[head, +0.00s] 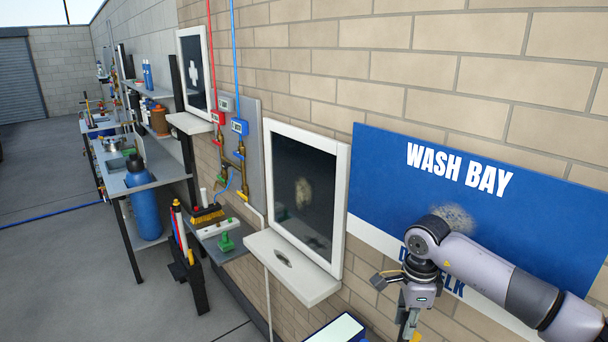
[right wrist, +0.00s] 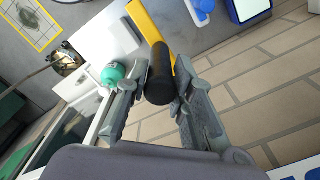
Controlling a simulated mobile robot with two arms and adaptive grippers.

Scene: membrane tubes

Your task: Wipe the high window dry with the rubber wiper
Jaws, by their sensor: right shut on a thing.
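The nearer window (head: 300,150) has a dark pane in a white frame on the brick wall, in the middle of the head view. A pale beige smear (head: 303,192) shows on its pane. My right gripper (head: 408,322) is low and to the right of the window, in front of the blue sign and apart from the glass. In the right wrist view its fingers are shut on the black handle (right wrist: 160,75) of a tool with a yellow part (right wrist: 150,22), which looks like the wiper. The rubber edge cannot be made out. My left gripper is out of view.
A white sill (head: 295,270) juts out below the window. The blue "WASH BAY" sign (head: 480,160) hangs to its right. A small shelf (head: 215,232) with brushes stands left, beside red and blue pipes. A green-capped bottle (right wrist: 113,73) shows near the fingers in the wrist view.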

